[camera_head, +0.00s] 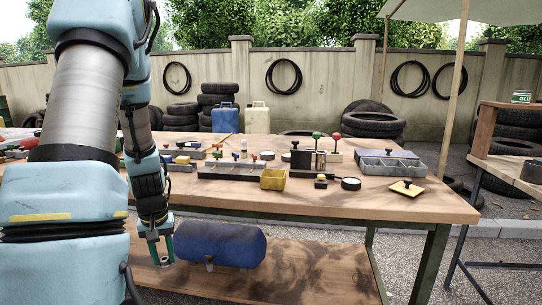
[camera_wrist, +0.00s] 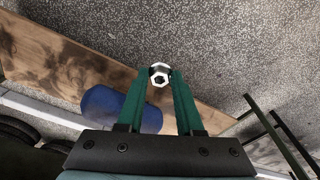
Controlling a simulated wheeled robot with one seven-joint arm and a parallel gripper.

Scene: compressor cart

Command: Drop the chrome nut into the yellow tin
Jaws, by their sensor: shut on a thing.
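My gripper (camera_head: 160,249) hangs low at the left in the head view, in front of the table and beside the blue tank. In the wrist view my gripper (camera_wrist: 160,76) has its two green fingers shut on the chrome nut (camera_wrist: 159,80), a shiny hexagonal piece with a dark hole, held at the fingertips. The nut is too small to make out in the head view. The yellow tin (camera_head: 273,179) stands on the table near its front edge, right of my gripper and higher than it. Its inside is only partly visible.
A blue tank (camera_head: 220,243) lies on the lower shelf (camera_head: 310,270) close to my gripper. The table top (camera_head: 400,205) holds a grey tray (camera_head: 393,167), a round gauge (camera_head: 351,184) and a yellow plate with a knob (camera_head: 407,188). The table's front edge lies between my gripper and the tin.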

